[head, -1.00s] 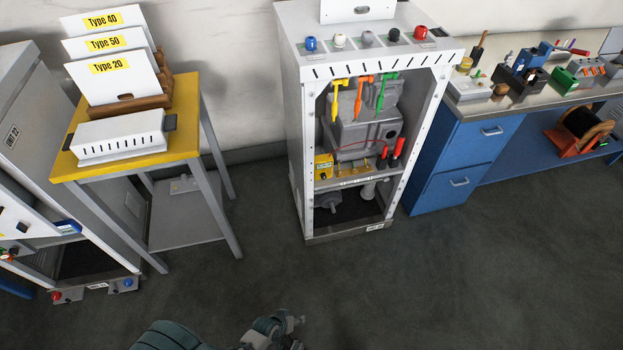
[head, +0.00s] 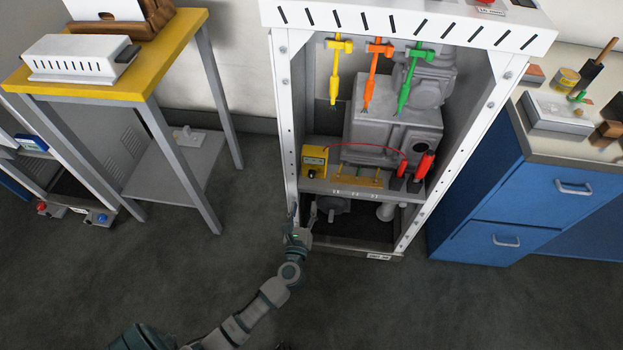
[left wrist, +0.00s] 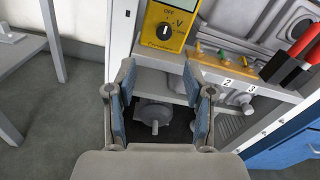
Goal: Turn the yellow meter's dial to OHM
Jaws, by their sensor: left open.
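The yellow meter (head: 314,161) stands at the left end of the middle shelf inside the white cabinet. In the left wrist view the meter (left wrist: 151,37) shows at the top, partly cut off, with a black dial (left wrist: 164,31) and the labels OFF and V. I see no OHM label, and the dial's setting is hard to tell. My left gripper (head: 302,214) is open and empty at the cabinet's front left, below the meter in the head view. Its two blue-padded fingers (left wrist: 159,80) are spread below the meter in the left wrist view. My right gripper is not in view.
The white cabinet (head: 287,125) has side posts close to my left gripper. Red-handled probes (head: 424,166) stand right on the shelf, with a red wire. Yellow, orange and green tools (head: 371,77) hang above. A yellow-topped table (head: 150,80) stands left, blue drawers (head: 510,205) right. The floor between is clear.

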